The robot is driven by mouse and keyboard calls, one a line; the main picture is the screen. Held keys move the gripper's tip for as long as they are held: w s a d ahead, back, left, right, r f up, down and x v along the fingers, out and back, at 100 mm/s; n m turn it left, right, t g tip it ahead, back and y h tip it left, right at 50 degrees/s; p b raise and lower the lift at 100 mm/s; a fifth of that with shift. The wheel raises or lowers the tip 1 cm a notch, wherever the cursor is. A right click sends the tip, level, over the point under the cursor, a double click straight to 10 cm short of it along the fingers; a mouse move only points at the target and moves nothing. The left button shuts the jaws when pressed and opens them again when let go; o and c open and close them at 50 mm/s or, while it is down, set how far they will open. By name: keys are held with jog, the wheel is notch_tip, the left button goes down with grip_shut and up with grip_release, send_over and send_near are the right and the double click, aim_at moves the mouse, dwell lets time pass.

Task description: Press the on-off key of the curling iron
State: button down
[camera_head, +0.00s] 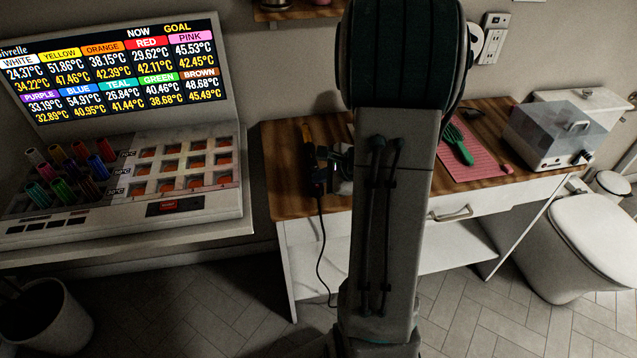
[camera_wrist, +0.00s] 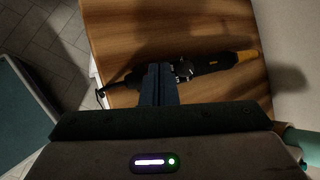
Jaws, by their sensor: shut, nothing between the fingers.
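The curling iron (camera_head: 309,158) lies on the wooden top of the white desk, left of my arm in the head view. It is black with an orange end, and its cord hangs over the front edge. In the wrist view the curling iron (camera_wrist: 208,66) lies across the wood, orange end to the right. My gripper (camera_wrist: 158,68) is shut and empty, its fingertips over the iron's left part and partly covering it. I cannot tell whether they touch it. The on-off key cannot be made out clearly. In the head view my arm hides part of the desk.
The desk top (camera_head: 283,140) also bears a pink mat (camera_head: 478,150) with a green brush (camera_head: 459,146), and a clear-lidded box (camera_head: 553,130). A console (camera_head: 120,185) with a lit temperature screen (camera_head: 115,72) and several colored rollers stands left. A toilet (camera_head: 580,240) is at right.

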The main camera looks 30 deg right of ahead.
jog(key=shift+r, duration=0.35)
notch_tip(320, 180, up, 6)
jog(key=p, duration=0.4)
jog(key=shift+p, duration=0.3)
